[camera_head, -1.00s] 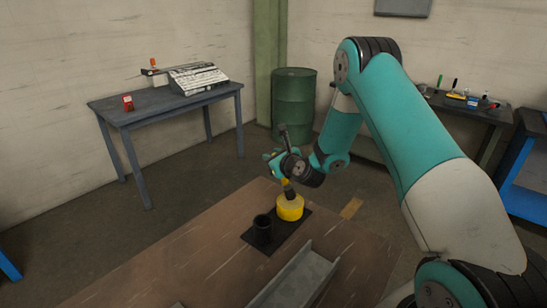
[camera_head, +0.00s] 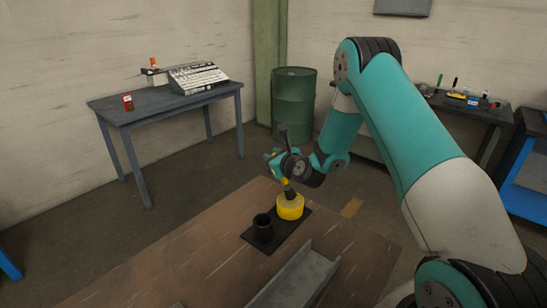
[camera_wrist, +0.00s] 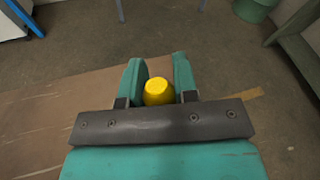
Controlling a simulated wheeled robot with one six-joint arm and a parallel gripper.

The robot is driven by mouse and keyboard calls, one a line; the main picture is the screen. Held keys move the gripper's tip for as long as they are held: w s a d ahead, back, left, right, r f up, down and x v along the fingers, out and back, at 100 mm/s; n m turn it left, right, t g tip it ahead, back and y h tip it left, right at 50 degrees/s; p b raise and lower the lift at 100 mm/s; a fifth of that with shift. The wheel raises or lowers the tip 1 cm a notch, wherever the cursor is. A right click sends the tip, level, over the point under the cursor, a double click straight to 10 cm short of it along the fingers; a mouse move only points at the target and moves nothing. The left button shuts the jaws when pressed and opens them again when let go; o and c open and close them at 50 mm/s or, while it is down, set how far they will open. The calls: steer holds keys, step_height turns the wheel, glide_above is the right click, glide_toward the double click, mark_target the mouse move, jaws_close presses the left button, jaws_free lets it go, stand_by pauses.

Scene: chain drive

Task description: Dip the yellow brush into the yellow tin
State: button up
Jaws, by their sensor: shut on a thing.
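The yellow tin (camera_head: 290,209) stands on a dark mat on the brown table. My gripper (camera_head: 281,176) is just above the tin, shut on the yellow brush (camera_head: 285,182). The brush points down and its dark lower part meets the tin's top. I cannot tell how far the tip is inside. In the wrist view the rounded yellow end of the brush (camera_wrist: 158,92) shows between the two teal fingers of my gripper (camera_wrist: 159,78). The brush hides the tin there.
A black cup (camera_head: 263,229) stands on the dark mat (camera_head: 258,243), just left of the tin. A grey metal channel (camera_head: 296,281) lies nearer on the brown table (camera_head: 190,245). The table's left part is clear. A green drum (camera_head: 294,104) stands behind.

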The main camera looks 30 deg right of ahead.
steer(key=shift+f, duration=0.55)
stand_by(1.1)
steer(key=shift+r, duration=0.15)
step_height(320, 180, up, 7)
steer(key=p, duration=0.6)
steer(key=shift+p, duration=0.3)
stand_by(0.5)
